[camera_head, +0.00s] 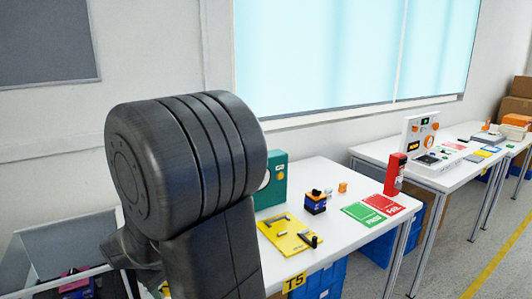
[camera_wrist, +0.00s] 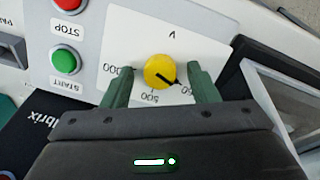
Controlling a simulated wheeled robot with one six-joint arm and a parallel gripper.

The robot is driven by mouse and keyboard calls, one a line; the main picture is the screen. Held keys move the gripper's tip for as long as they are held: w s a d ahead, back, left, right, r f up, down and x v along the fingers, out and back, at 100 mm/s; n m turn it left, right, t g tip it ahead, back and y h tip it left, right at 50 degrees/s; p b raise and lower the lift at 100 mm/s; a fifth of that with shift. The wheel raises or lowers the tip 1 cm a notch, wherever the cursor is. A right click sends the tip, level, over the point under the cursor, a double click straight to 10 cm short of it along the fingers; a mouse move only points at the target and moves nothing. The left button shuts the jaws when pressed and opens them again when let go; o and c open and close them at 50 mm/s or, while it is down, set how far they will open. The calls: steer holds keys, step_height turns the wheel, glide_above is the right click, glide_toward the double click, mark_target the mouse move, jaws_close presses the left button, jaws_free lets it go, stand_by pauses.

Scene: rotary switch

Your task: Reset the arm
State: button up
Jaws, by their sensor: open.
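In the wrist view, a yellow rotary knob (camera_wrist: 160,71) sits on a white dial panel (camera_wrist: 143,32) with printed numbers, seen upside down. The knob's black pointer is turned toward the lower right of the picture. My gripper (camera_wrist: 160,67) is open, with one green finger on each side of the knob. Gaps show between the fingers and the knob, and nothing is held. Whether the fingertips reach down to the panel is hard to tell. In the head view the gripper is not visible; my dark arm (camera_head: 185,160) fills the left middle.
Left of the dial are a red STOP button (camera_wrist: 68,4) and a green START button (camera_wrist: 65,62). In the head view, a table (camera_head: 335,180) holds a teal box (camera_head: 274,185), a yellow plate (camera_head: 288,235) and a red device (camera_head: 394,175). A window is behind.

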steer(key=m+b, duration=0.1)
steer(key=m, duration=0.4)
steer(key=shift+m+y, duration=0.3)
steer(key=shift+m, duration=0.1)
steer(key=m+b, duration=0.1)
steer(key=m, duration=0.4)
steer(key=shift+d+y, duration=0.1)
steer(key=shift+y, duration=0.2)
